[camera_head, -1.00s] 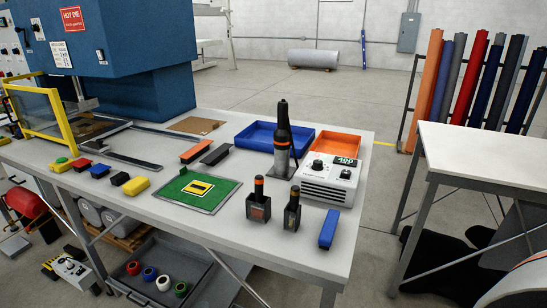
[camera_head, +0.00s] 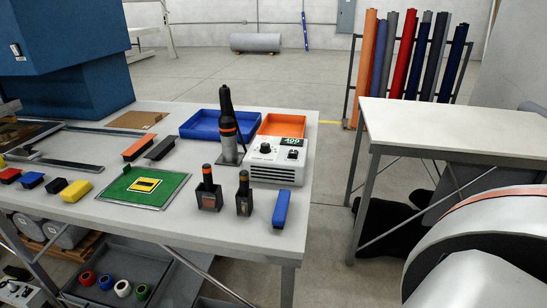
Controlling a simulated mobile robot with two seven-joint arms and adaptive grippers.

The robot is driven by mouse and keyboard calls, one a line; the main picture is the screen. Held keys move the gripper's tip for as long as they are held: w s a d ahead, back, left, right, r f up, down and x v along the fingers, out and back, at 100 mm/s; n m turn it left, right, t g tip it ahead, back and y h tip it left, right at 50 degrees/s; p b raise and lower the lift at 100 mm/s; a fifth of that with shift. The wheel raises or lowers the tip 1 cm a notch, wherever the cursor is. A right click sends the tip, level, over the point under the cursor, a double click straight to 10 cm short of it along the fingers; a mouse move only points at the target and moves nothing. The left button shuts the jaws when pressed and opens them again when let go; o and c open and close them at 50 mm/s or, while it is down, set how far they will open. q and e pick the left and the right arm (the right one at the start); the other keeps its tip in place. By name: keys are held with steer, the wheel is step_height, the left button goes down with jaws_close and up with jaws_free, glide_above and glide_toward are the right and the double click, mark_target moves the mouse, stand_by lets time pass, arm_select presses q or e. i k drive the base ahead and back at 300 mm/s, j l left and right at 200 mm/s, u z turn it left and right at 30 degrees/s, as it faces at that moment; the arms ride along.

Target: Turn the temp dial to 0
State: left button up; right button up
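A white control box (camera_head: 277,165) with a vented front stands on the grey worktable (camera_head: 240,235). Its green-lit display (camera_head: 292,141) seems to read 400. A round black dial (camera_head: 265,148) sits on the left of its face, and a smaller dark control (camera_head: 293,154) sits below the display. Their labels are too small to read, so I cannot tell which one is the temp dial. A black upright hot-air tool (camera_head: 228,125) stands just left of the box. Neither of my grippers is in view.
A blue tray (camera_head: 190,130) and an orange tray (camera_head: 282,126) lie behind the box. Two small black holders (camera_head: 209,198) and a blue block (camera_head: 281,209) are in front. A second table (camera_head: 440,130) stands right, across a floor gap. A large curved grey object (camera_head: 490,235) fills the lower right.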

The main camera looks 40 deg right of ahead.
mark_target(265, 147)
steer(key=l+u, duration=0.15)
steer(key=l, duration=1.65)
steer(key=l+u, duration=0.1)
steer(key=l, duration=1.7)
steer(key=k, duration=0.05)
